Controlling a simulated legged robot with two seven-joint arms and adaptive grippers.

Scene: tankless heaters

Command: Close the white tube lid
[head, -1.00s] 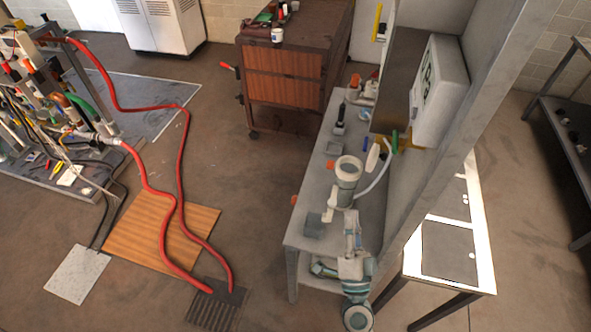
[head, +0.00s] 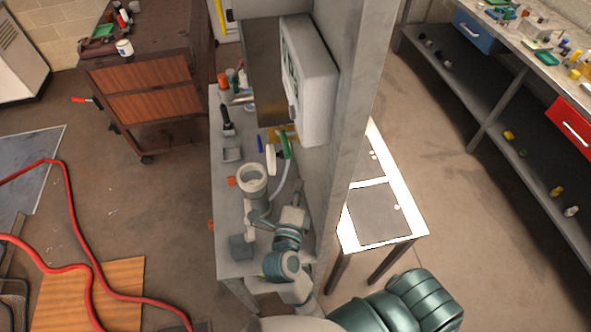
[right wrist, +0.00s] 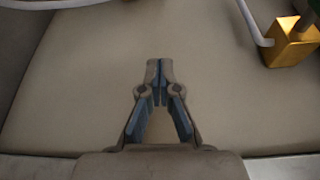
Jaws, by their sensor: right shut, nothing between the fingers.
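The white tube (head: 253,183) stands upright on the grey workbench, and its round mouth faces up, uncovered. A pale disc that looks like its lid (head: 270,158) stands on edge just behind the mouth, to the right. My right arm comes in from the lower right, and its gripper (head: 262,217) is just in front of the tube, small and partly merged with it; I cannot tell whether they touch. In the right wrist view the right gripper (right wrist: 160,68) is shut and empty before a plain pale surface. My left gripper is not in view.
A white wall heater (head: 310,78) on a grey upright panel stands close to the right of the tube. A green valve (head: 284,146) and pale hose lie behind it. The bench (head: 226,190) holds bottles and small blocks. A gold block (right wrist: 291,42) shows at upper right.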

